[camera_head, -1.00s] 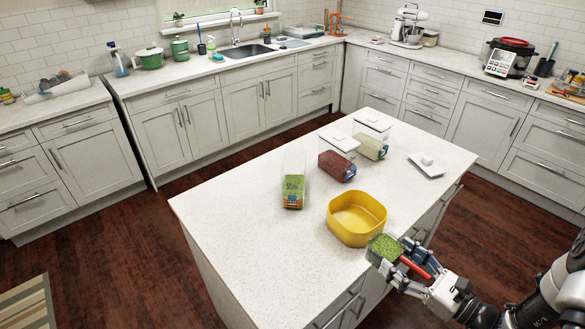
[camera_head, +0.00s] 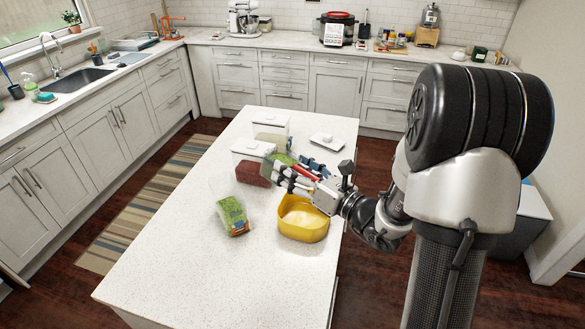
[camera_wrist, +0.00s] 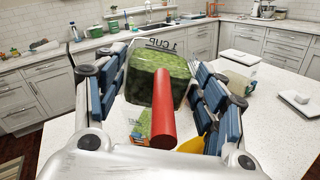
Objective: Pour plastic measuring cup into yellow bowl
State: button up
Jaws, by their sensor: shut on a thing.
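My gripper (camera_head: 298,170) is shut on the red handle (camera_wrist: 163,125) of the clear plastic measuring cup (camera_wrist: 158,85), which is marked "1 CUP". The cup holds green bits. In the head view the cup (camera_head: 283,158) shows partly behind my fingers, at the far left of the bowl. The yellow bowl (camera_head: 302,234) stands on the island, with my gripper over its far side. I see no green in the visible part of its inside. A small part of the bowl (camera_wrist: 192,145) shows below my right finger in the wrist view.
A container with dark red contents (camera_head: 252,172) and another white-lidded container (camera_head: 270,143) stand behind. A loose white lid (camera_head: 327,141) lies at the back right. The island's (camera_head: 185,255) near left part is clear.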

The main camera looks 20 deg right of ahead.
notch_tip(320, 180, down, 13)
jog(key=w+d+m+b, duration=0.1)
jog(key=d+m+b, duration=0.1)
jog(key=m+b, duration=0.3)
jog(key=shift+w+d, duration=0.25)
jog(key=shift+d+f+m, duration=0.1)
jog(key=shift+m, duration=0.2)
jog(key=shift+f, duration=0.1)
jog(key=shift+w+d+f+m+p, duration=0.1)
jog(key=shift+d+f+m+p, duration=0.1)
jog(key=shift+f+m+p, duration=0.55)
jog(key=shift+w+d+f+m+p, duration=0.15)
jog(key=shift+f+m+p, duration=0.2)
jog(key=shift+m, duration=0.8)
dwell(0.5)
jog(key=shift+w+d+f+m+p, duration=0.15)
jog(key=shift+f+m+p, duration=0.25)
jog(key=shift+m, duration=0.4)
jog(key=shift+d+f+m+p, duration=0.35)
jog(key=shift+m+p, duration=0.15)
jog(key=shift+m, duration=0.3)
jog(key=shift+w+d+f+m+p, duration=0.15)
jog(key=shift+f+m+p, duration=0.25)
jog(key=shift+m, duration=0.4)
dwell(1.1)
jog(key=shift+r, duration=0.1)
